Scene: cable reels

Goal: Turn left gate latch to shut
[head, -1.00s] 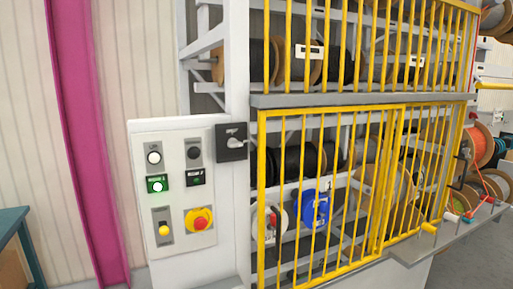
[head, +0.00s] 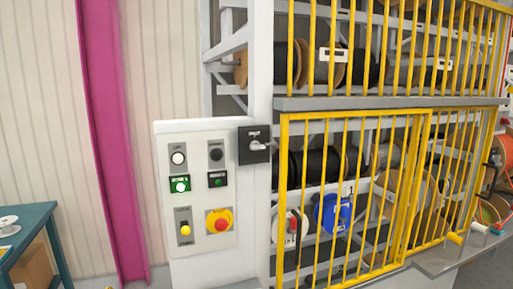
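The left gate latch (head: 254,145) is a black square plate with a light grey handle. It is mounted at the upper right of the white control panel, at the left edge of the yellow barred gate (head: 345,195). The handle points to the right and slightly down, towards the gate. The gate's bars stand in front of the reels. Neither of my grippers shows in the head view.
The control panel (head: 160,215) carries several buttons, a green lit one and a red-and-yellow stop button (head: 219,222). A grey ledge (head: 440,262) juts out at the lower right. A teal table (head: 30,228) with a white spool stands at left. A magenta post (head: 107,130) rises behind.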

